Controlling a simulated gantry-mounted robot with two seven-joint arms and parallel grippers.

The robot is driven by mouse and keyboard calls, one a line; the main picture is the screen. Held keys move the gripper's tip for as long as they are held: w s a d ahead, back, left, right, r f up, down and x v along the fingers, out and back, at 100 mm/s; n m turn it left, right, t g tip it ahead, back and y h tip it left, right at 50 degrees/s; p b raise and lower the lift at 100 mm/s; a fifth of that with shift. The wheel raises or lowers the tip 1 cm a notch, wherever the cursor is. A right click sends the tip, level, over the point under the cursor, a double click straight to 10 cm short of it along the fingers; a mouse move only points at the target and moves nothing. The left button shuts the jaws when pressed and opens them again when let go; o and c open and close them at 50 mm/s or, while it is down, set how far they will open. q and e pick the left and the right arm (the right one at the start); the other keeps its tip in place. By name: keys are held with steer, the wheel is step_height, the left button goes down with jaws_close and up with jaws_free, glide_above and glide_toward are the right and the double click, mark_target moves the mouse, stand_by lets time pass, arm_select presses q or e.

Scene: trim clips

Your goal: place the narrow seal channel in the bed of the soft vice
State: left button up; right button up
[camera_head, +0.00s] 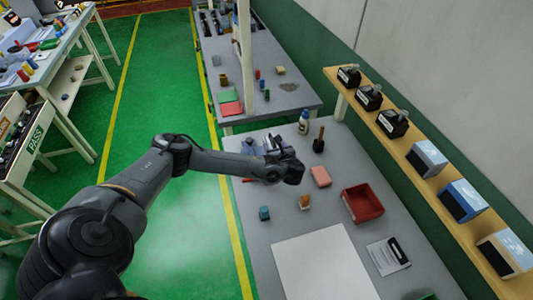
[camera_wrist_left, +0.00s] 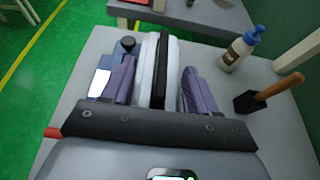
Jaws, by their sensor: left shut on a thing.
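My left gripper (camera_head: 272,168) is over the far part of the grey bench in the head view. In the left wrist view its two purplish fingers (camera_wrist_left: 158,68) are shut on the narrow seal channel (camera_wrist_left: 160,60), a long pale piece with a black strip along its middle. The channel points away from the wrist camera. A blue-grey body with a black knob, seemingly the soft vice (camera_wrist_left: 116,54), shows just left of the fingers; it also shows in the head view (camera_head: 251,147). The vice's bed is hidden, and I cannot tell whether the channel touches it. My right gripper is not in view.
A bottle (camera_head: 304,124) and a wooden-handled tool (camera_head: 319,142) stand beyond the gripper. A pink block (camera_head: 320,177), red bin (camera_head: 349,207), blue cube (camera_head: 264,213) and orange item (camera_head: 305,202) are nearer. A shelf (camera_head: 425,180) runs along the right. The white mat (camera_head: 325,265) is clear.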

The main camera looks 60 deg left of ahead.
arm_select(q)
steer(key=a, duration=0.1)
steer(key=s+a+f, duration=0.1)
steer(key=a+f, duration=0.1)
steer(key=shift+s+a, duration=0.1)
steer(key=shift+s, duration=0.2)
steer(key=shift+f, duration=2.1)
steer(key=shift+f, duration=0.1)
steer(key=o, duration=1.1)
